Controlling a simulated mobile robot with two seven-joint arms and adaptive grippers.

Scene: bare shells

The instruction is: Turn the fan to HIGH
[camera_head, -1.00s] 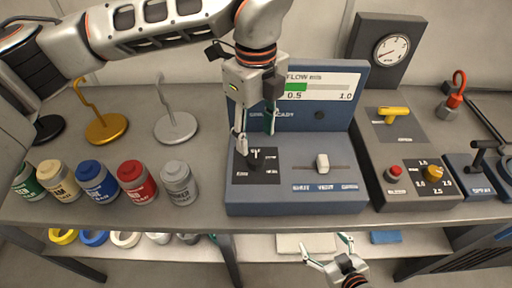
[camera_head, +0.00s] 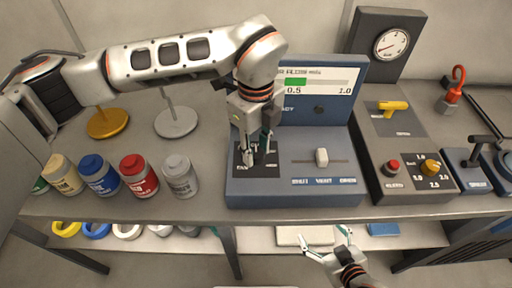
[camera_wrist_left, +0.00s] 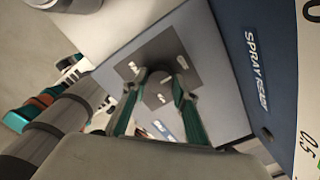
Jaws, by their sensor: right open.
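The fan knob (camera_wrist_left: 158,88) is a dark dial on a black plate (camera_head: 242,172) marked FAN, at the left of the blue spray booth console (camera_head: 290,188). My left gripper (camera_head: 257,160) points down over this plate. In the left wrist view, its two green-padded fingers (camera_wrist_left: 157,95) stand on either side of the knob. Whether they press on it is unclear. White setting labels around the knob are too small to read. In the head view the fingers hide most of the knob. My right gripper (camera_head: 329,248) is open and empty, below the table's front edge.
A pale slider (camera_head: 321,157) stands on the same console, right of the plate. Several paint cans (camera_head: 138,178) stand to the left. A grey panel at the right has a red button (camera_head: 393,167), a yellow knob (camera_head: 430,168) and a yellow lever (camera_head: 393,105).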

